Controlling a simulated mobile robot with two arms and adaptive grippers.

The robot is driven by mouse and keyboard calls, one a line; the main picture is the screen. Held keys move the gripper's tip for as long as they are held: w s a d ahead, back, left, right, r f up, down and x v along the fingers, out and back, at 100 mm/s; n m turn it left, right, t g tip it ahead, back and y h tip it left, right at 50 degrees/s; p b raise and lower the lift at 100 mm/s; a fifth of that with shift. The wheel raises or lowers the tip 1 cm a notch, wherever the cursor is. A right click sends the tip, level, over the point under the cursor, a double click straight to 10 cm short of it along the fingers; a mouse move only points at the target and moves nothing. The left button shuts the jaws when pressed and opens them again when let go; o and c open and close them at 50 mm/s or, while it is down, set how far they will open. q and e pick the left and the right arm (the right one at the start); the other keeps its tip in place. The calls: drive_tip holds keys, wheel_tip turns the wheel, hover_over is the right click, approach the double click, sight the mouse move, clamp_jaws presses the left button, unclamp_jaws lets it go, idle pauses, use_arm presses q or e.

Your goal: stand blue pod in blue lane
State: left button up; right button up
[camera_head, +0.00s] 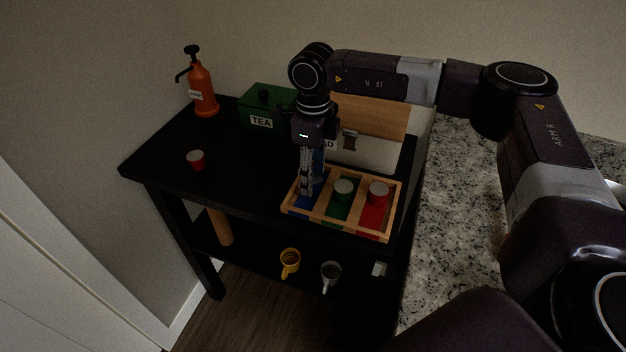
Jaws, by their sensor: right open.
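The wooden tray (340,232) stands at the front right of the black table and has blue, green and red lanes. My right gripper (307,192) points straight down at the blue lane (301,203), at the tray's left end, with its jaws open. The fingers cover part of this lane. A bluish patch shows beside the fingers, and I cannot tell whether it is the blue pod or part of the gripper. No blue pod shows clearly. A green pod (342,196) stands in the green lane and a red pod (377,196) in the red lane. My left gripper is out of view.
Another red pod (196,160) stands on the black table (235,175) at left. An orange pump bottle (203,92) and a green tea box (262,108) are at the back. A yellow mug (290,262) and a grey mug (331,275) sit on the lower shelf. A granite counter (450,220) lies right.

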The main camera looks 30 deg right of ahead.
wheel_tip(320, 180, up, 10)
drive_tip(key=b, duration=0.2)
drive_tip(key=shift+r, duration=0.15)
idle(0.4)
